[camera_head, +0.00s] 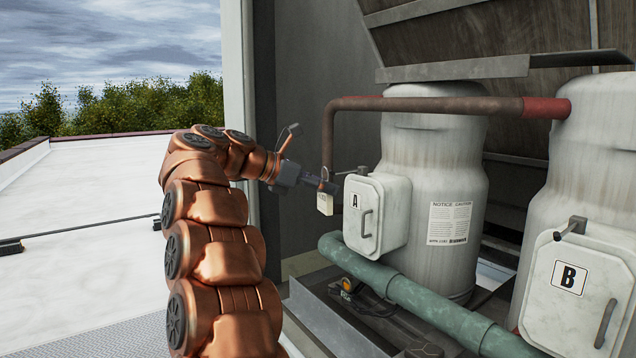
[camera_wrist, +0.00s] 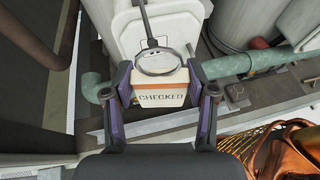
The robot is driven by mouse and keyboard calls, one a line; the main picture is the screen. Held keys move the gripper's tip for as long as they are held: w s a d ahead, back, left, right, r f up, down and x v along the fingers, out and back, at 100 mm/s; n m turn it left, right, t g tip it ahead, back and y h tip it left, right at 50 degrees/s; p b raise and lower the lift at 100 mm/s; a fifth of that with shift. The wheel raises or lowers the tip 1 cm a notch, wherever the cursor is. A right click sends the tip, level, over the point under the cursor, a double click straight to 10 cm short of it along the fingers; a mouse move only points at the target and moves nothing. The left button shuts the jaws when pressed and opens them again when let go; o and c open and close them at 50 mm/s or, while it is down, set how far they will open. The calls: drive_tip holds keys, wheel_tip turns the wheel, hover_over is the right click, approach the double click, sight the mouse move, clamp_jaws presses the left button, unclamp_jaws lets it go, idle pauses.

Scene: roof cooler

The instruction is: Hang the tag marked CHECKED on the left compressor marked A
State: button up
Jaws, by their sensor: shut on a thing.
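A pale tag marked CHECKED (camera_wrist: 160,97) with an orange band and a wire ring (camera_wrist: 158,72) is gripped at its sides by my gripper (camera_wrist: 160,88). In the head view the tag (camera_head: 325,205) hangs below my gripper (camera_head: 326,187), just left of the white box marked A (camera_head: 378,222) on the left compressor (camera_head: 433,160). A dark peg (camera_head: 350,172) sticks out leftward at the box's top. In the wrist view the peg's rounded end (camera_wrist: 151,42) overlaps the ring's far edge. I cannot tell whether the ring is around the peg or only beside it.
A rusty pipe (camera_head: 328,140) drops just behind my gripper. A green pipe (camera_head: 430,305) runs below box A. The right compressor has a box marked B (camera_head: 569,278) with its own peg (camera_head: 571,228). The open roof (camera_head: 90,220) lies left.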

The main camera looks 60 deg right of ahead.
drive_tip(key=shift+s+d+p, duration=0.5)
drive_tip(key=shift+d+p, duration=0.1)
drive_tip(key=shift+d, duration=0.2)
drive_tip(key=shift+s+d+p, duration=0.45)
drive_tip(key=shift+d+p, duration=0.1)
drive_tip(key=shift+d, duration=0.25)
drive_tip(key=shift+s+d+f+b, duration=0.25)
drive_tip(key=shift+d+f+b, duration=0.3)
drive_tip(key=shift+b, duration=0.45)
drive_tip(key=shift+f, duration=0.15)
drive_tip(key=o, duration=1.2)
drive_tip(key=shift+o, duration=0.2)
drive_tip(key=v, duration=1.2)
